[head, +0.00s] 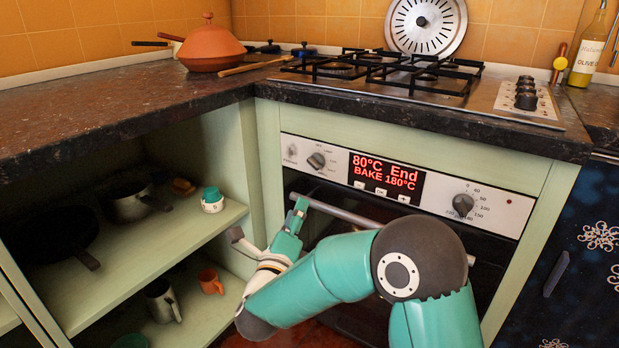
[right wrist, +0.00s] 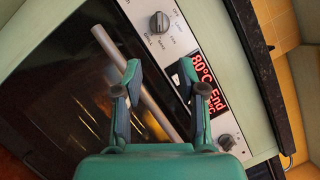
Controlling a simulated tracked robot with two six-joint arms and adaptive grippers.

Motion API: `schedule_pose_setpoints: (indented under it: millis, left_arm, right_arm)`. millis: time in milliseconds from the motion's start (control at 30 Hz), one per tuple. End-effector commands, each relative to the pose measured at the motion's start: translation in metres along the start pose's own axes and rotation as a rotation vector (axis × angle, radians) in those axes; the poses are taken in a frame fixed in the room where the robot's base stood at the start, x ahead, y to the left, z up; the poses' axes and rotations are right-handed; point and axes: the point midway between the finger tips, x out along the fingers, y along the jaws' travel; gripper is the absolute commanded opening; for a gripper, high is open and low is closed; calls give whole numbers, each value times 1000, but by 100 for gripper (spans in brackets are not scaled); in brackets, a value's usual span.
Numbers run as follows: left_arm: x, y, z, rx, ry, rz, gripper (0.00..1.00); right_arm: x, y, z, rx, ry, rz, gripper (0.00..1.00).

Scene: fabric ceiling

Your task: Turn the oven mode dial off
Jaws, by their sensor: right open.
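The oven mode dial (head: 316,160) is a grey knob at the left of the oven's pale control panel (head: 342,170). In the right wrist view the dial (right wrist: 159,22) lies beyond the fingertips, with labels around it. Its exact setting is hard to read. The red display (head: 386,178) reads "80°C End" and "BAKE 180°C". My right gripper (head: 300,205) is below the dial, near the left end of the oven handle, apart from the dial. In the right wrist view my right gripper (right wrist: 160,70) is open and empty. My left gripper is not in view.
The oven handle bar (head: 345,213) runs below the panel, close to my right fingers. A second knob (head: 463,205) is at the panel's right. The worktop edge (head: 420,127) overhangs above. Open shelves (head: 150,245) with pots and mugs are at left.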

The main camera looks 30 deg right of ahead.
Motion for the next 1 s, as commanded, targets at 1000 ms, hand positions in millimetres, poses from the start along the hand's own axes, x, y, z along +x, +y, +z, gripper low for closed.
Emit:
schedule_pose_setpoints:
  millis: [1000]
  left_arm:
    - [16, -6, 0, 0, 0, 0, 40]
  right_arm:
    - [152, 2, 2, -4, -5, 4, 41]
